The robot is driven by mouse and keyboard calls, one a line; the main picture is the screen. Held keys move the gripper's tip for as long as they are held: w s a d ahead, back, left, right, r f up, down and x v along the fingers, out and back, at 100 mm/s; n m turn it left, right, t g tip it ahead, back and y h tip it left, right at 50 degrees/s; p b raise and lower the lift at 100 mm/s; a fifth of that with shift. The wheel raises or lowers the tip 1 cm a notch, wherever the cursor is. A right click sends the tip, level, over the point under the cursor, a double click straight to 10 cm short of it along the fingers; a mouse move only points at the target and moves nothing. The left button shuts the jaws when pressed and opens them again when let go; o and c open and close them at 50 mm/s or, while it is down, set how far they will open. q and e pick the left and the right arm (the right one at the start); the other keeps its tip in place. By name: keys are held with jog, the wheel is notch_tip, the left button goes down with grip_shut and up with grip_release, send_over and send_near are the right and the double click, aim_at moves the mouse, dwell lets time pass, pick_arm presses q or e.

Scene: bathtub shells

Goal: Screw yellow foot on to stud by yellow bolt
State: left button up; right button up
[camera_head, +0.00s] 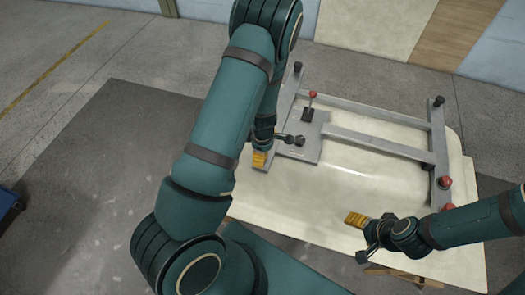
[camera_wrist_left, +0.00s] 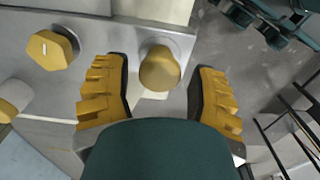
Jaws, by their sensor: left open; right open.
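In the left wrist view a rounded yellow foot (camera_wrist_left: 160,70) stands at the edge of the grey metal frame. A yellow hexagonal bolt (camera_wrist_left: 48,50) sits to its left on the same frame. The stud is not visible; I cannot tell whether the foot is on it. My left gripper (camera_wrist_left: 163,82) is open, its yellow ribbed fingers on either side of the foot with gaps. In the head view this gripper (camera_head: 259,160) is at the frame's plate, mostly behind my arm. My right gripper (camera_head: 359,220) is open and empty over the shell's near edge.
A cream bathtub shell (camera_head: 285,205) lies under the grey frame (camera_head: 375,142). The frame carries a red-knobbed lever (camera_head: 312,96), black feet (camera_head: 438,101) and red feet (camera_head: 445,182).

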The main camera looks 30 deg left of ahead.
pick_arm(q)
jog(key=shift+c, duration=0.4)
grip_shut()
jog(key=m+b, duration=0.1)
jog(key=m, duration=0.6)
jog(key=shift+f, duration=0.1)
jog(key=m+b, duration=0.1)
jog(key=m, duration=0.3)
jog(key=shift+m, duration=1.2)
jog(key=shift+o, duration=1.5)
grip_release()
jog(key=shift+c, duration=0.8)
